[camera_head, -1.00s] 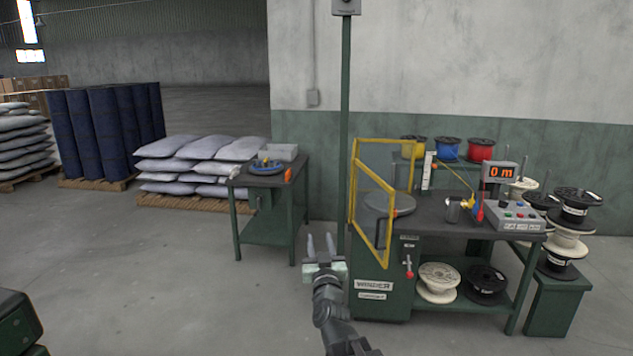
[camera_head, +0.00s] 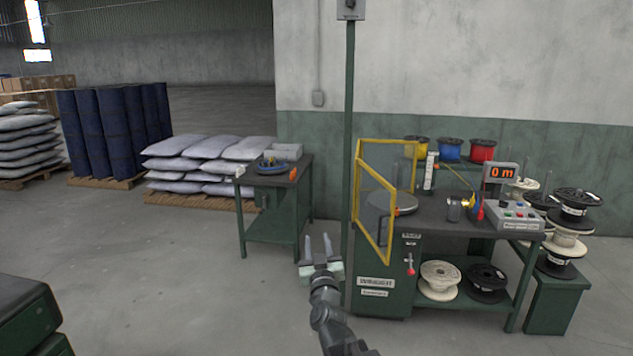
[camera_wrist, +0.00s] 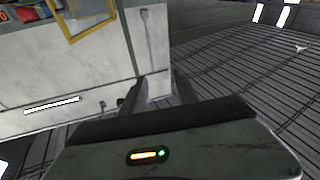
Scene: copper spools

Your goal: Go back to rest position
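My gripper (camera_head: 318,248) is in the lower middle of the head view, in front of the gap between the small side table and the winder bench. Its two fingers point up and stand apart with nothing between them. In the wrist view the fingers (camera_wrist: 160,92) also show apart and empty, with the wall and the ribbed surface behind them. My arm comes up from the bottom edge of the head view and is clear of the furniture in the picture.
The winder bench (camera_head: 383,300) with its yellow-framed guard (camera_head: 375,212) stands right of my gripper. A green side table (camera_head: 272,182) with a blue item stands left. Sacks (camera_head: 215,148) on pallets and dark rolls (camera_head: 105,125) are behind. A green post (camera_head: 349,130) rises close by.

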